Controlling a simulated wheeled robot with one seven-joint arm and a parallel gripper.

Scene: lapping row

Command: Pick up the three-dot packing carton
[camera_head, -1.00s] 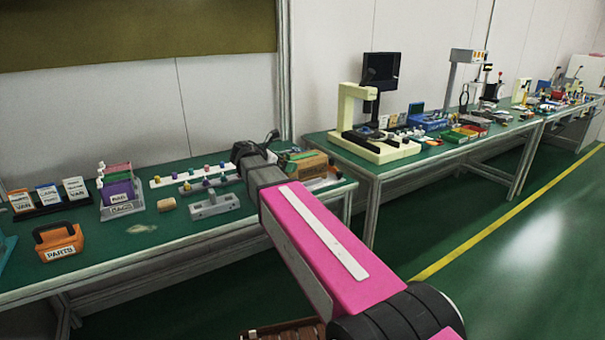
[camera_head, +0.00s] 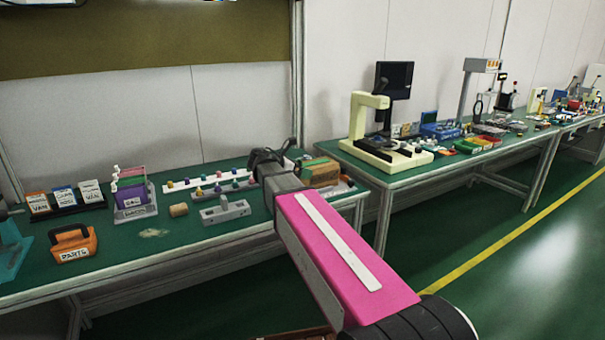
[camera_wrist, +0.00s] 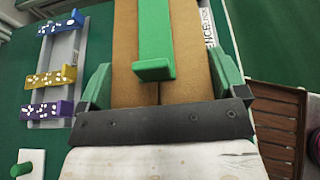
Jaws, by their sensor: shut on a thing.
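The brown carton (camera_wrist: 186,52) with a green strip down its middle fills the centre of the wrist view. My gripper (camera_wrist: 160,76) has a green finger on each side of it and is shut on it. Part of a printed label shows on the carton's right side; no three-dot mark is visible. In the head view the carton (camera_head: 321,176) is at the right end of the near bench, just beyond my gripper (camera_head: 284,160), and my arm partly hides it. I cannot tell whether it is clear of the bench top.
Left of the carton is a rail with dotted blue, yellow and purple blocks (camera_wrist: 50,76). The near bench (camera_head: 110,255) also holds a grey fixture (camera_head: 224,212), a cork-coloured cylinder (camera_head: 179,210), a bag rack (camera_head: 134,200) and an orange parts box (camera_head: 73,243). A brown slatted thing (camera_wrist: 278,125) lies at right.

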